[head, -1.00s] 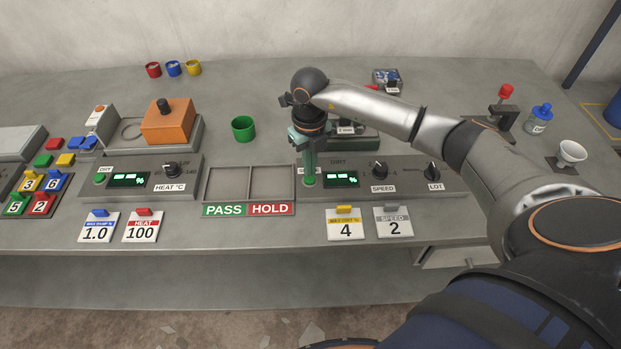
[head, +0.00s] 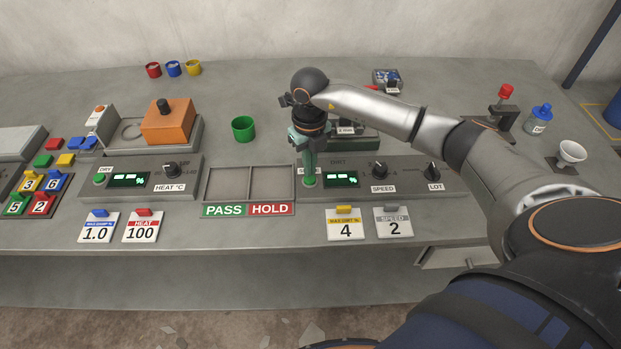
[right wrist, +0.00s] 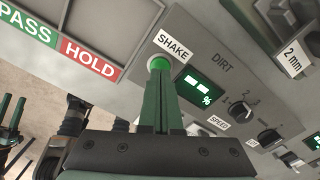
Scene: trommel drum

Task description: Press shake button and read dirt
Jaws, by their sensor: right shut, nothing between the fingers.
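My right gripper (head: 310,180) is shut and empty, pointing down at the green SHAKE button (right wrist: 159,62) on the right-hand panel. Its fingertips overlap the button in both views; I cannot tell whether they touch or press it. The SPEED knob (head: 379,171) and LOT knob (head: 433,171) stand to the right. The MAX DIRT card (head: 345,228) reads 4, and the SPEED card (head: 394,226) reads 2.
Left of the panel is an empty two-part PASS/HOLD tray (head: 250,168). A green cup (head: 243,129) stands behind it. The DRY panel (head: 140,178) and an orange block (head: 167,125) are further left.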

